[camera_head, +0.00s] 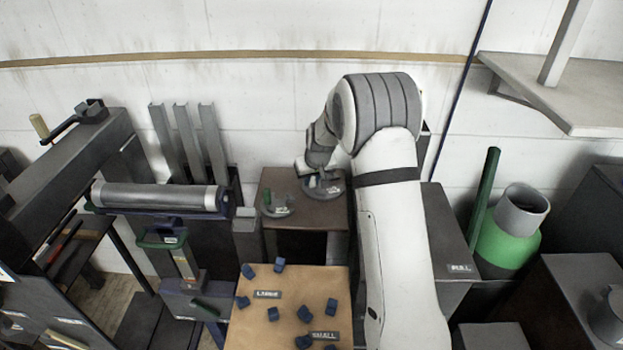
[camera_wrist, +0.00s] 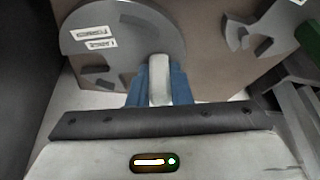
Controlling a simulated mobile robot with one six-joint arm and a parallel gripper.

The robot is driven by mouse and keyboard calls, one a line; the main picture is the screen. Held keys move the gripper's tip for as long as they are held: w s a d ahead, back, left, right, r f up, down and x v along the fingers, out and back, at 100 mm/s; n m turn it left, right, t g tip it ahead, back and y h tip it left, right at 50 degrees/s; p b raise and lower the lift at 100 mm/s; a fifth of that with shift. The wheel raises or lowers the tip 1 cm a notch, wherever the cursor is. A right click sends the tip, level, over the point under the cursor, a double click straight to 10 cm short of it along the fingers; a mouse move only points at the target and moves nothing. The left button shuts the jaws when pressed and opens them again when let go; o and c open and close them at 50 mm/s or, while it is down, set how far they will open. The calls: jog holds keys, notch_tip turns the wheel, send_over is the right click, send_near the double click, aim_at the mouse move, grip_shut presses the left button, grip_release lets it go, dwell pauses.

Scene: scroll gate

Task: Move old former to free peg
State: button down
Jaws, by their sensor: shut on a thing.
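A round grey former (camera_wrist: 135,30) fills the upper left of the wrist view. It has white labels, one seeming to read LARGE, and dark slots. My gripper (camera_wrist: 160,84) has its blue fingers shut on the former's upright light grey grip. In the head view the disc (camera_head: 326,190) is under my gripper (camera_head: 318,174), over the back right of a brown-topped stand (camera_head: 300,222). Whether it touches the stand is unclear. A second, smaller grey piece (camera_head: 277,209) with a green part is at the stand's left; a notched grey piece (camera_wrist: 240,30) shows in the wrist view. I cannot make out a free peg.
A tan board (camera_head: 250,330) with several dark blue blocks and labels is in front. A machine with a grey roller (camera_head: 155,196) stands left. A green container (camera_head: 507,245) and dark cabinets stand right. My arm hides part of the middle.

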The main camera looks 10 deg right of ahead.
jog(key=c, duration=1.5)
grip_release()
jog(key=shift+r, duration=0.1)
jog(key=shift+c, duration=0.2)
jog(key=shift+o, duration=1.4)
jog(key=shift+s, duration=0.1)
jog(key=shift+v, duration=3.8)
jog(key=s+d+r+p, duration=0.1)
jog(key=s+r, duration=0.5)
jog(key=s, duration=0.4)
jog(key=s+r+p, duration=0.1)
jog(key=s+r, duration=0.5)
jog(key=s, duration=0.3)
jog(key=shift+m+g+h, duration=0.3)
jog(key=shift+m+g, duration=0.6)
jog(key=s, duration=0.6)
jog(key=s+p, duration=0.1)
jog(key=s, duration=0.5)
jog(key=s+p, duration=0.1)
jog(key=s, duration=0.5)
jog(key=shift+s+d+r, duration=0.35)
jog(key=shift+s+d, duration=0.05)
